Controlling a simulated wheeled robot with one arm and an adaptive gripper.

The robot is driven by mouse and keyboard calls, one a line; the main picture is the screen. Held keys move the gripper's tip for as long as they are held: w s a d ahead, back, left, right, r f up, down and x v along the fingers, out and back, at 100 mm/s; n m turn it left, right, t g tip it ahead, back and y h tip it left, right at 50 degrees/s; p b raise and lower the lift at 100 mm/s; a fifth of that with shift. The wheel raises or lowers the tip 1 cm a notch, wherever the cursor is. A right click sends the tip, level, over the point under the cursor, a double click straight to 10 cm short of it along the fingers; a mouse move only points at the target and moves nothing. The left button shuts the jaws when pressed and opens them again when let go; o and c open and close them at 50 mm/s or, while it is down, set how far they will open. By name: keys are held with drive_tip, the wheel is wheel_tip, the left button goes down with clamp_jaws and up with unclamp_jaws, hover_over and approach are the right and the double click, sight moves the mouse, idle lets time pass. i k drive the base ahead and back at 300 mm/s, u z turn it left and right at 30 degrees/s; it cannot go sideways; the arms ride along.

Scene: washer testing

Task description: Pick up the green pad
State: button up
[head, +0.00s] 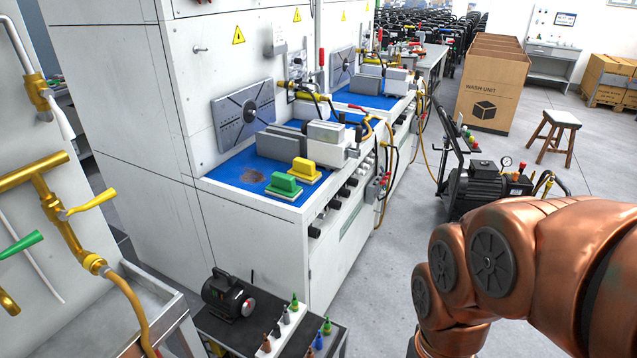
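A green pad (284,184) with a raised handle-like block on top lies on the blue mat (236,166) of the nearer washer test bench, close to its front edge. A similar yellow pad (304,171) lies just behind it to the right. My copper-coloured arm (520,265) fills the lower right of the head view, well to the right of the bench. My gripper is not visible in this view.
Grey blocks (283,140) and a white box (327,143) stand behind the pads. A low dark table (225,328) with a motor and small bottles stands in front of the bench. Black machinery (480,186) stands to the right. Open floor (385,280) lies between bench and arm.

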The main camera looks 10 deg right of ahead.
sight(281, 186)
drive_tip(key=z, duration=1)
drive_tip(key=i, duration=3)
drive_tip(key=u, duration=4.65)
drive_tip(key=i, duration=0.5)
drive_tip(key=z, duration=0.1)
